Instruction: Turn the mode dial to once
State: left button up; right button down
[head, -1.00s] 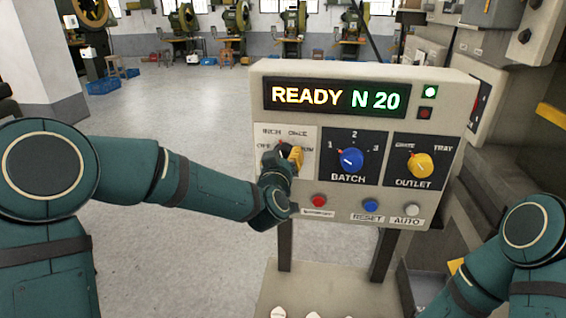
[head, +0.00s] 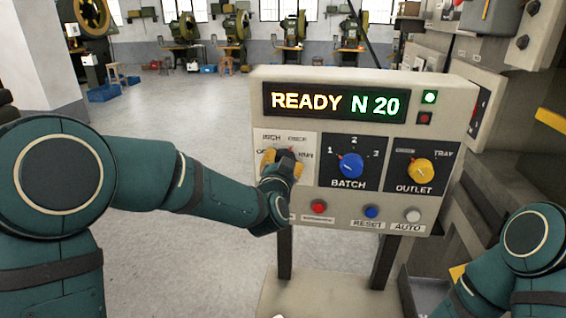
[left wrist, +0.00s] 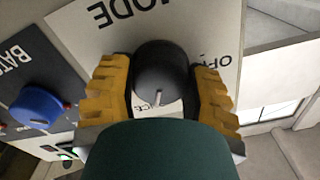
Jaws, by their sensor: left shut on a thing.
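The mode dial is a dark round knob (left wrist: 160,75) on a pale plate at the panel's left, with labels for off, inch, once and run. My left gripper (head: 282,168) is shut on it, one yellow finger on each side, as the left wrist view shows (left wrist: 160,92). In the head view the gripper hides most of the knob. A red pointer tip shows above the fingers, directed up and slightly right, toward the once label (head: 297,139). In the wrist view the knob's pale line points at a partly hidden label. My right gripper is out of view.
The panel display (head: 335,103) reads READY N 20, with a green lamp (head: 430,97) lit. The blue batch dial (head: 351,165) and yellow outlet dial (head: 420,171) sit to the right. Red (head: 319,207), blue (head: 371,212) and white (head: 413,215) buttons lie below.

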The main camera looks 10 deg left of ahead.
pick_arm(q)
jog(key=shift+r+m, duration=0.1)
jog(key=shift+m, duration=0.2)
jog(key=o, duration=1.3)
jog(key=shift+w, duration=0.15)
jog(key=s, duration=1.2)
jog(key=shift+s, duration=0.1)
